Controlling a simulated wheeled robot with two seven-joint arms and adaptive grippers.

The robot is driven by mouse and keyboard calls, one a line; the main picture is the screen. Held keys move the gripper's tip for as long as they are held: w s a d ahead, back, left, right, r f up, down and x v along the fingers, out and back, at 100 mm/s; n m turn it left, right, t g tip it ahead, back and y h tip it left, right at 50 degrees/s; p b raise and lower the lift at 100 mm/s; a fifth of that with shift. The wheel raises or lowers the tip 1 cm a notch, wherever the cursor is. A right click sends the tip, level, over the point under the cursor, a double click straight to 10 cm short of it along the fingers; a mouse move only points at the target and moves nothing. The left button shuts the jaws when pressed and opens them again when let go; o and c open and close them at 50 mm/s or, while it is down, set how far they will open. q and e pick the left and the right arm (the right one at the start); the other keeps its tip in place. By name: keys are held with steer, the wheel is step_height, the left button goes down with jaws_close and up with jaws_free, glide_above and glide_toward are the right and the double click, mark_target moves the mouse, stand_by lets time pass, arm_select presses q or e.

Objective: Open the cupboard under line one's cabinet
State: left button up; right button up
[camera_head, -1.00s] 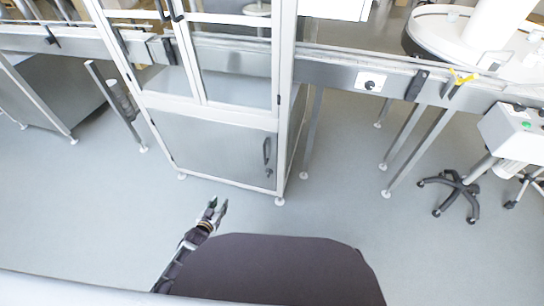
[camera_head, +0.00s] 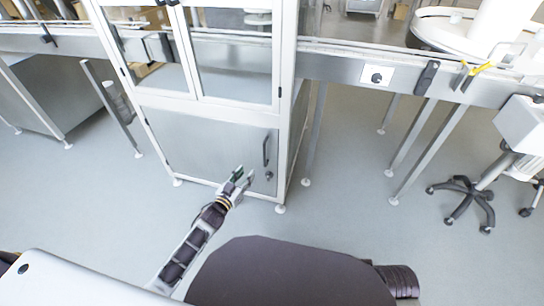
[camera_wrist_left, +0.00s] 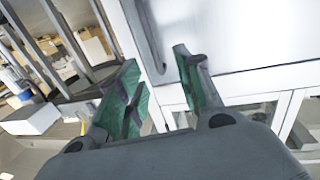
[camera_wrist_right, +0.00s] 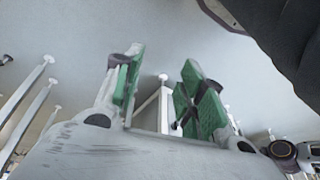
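The cupboard door (camera_head: 215,150) is a grey metal panel low in the white-framed cabinet (camera_head: 285,110), and it is shut. Its dark upright handle (camera_head: 266,150) is near the door's right edge, with a small lock below. My left gripper (camera_head: 243,175) is in front of the door, just left of and below the handle, apart from it. In the left wrist view, my left gripper (camera_wrist_left: 160,90) is open and empty, its green pads apart, with the grey handle (camera_wrist_left: 150,35) beyond. My right gripper (camera_wrist_right: 155,95) shows only in its wrist view, open and empty over floor.
A conveyor (camera_head: 340,68) runs on both sides of the cabinet, on metal legs (camera_head: 430,150). A wheeled stand (camera_head: 470,195) is at the right. The floor in front of the cupboard (camera_head: 100,210) is clear.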

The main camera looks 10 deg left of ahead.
arm_select(q)
steer(key=shift+w+d+r+b, duration=0.3)
steer(key=shift+w+d+r, duration=0.1)
steer(key=shift+d+r, duration=0.2)
arm_select(e)
steer(key=shift+s+d+r, duration=0.25)
steer(key=shift+s+r, duration=0.05)
steer(key=shift+r, duration=0.15)
arm_select(q)
steer(key=shift+w, duration=0.15)
steer(key=b, duration=0.2)
glide_toward(264, 152)
steer(key=a+x, duration=0.1)
steer(key=x, duration=0.2)
steer(key=shift+d+b+x, duration=0.15)
steer(key=shift+b+x, duration=0.1)
steer(key=shift+x, duration=0.6)
steer(key=shift+d+b+x, duration=0.2)
steer(key=shift+x, duration=0.7)
steer(key=shift+b+x, duration=0.35)
steer(key=shift+x, duration=0.6)
steer(key=shift+b+x, duration=0.4)
steer(key=shift+x, duration=0.75)
arm_select(e)
step_height(264, 152, down, 9)
steer(key=w+a+t+y, duration=0.1)
steer(key=a, duration=0.1)
steer(key=shift+w+a+r+t, duration=0.2)
steer(key=shift+a+t, duration=0.1)
steer(key=shift+m, duration=0.3)
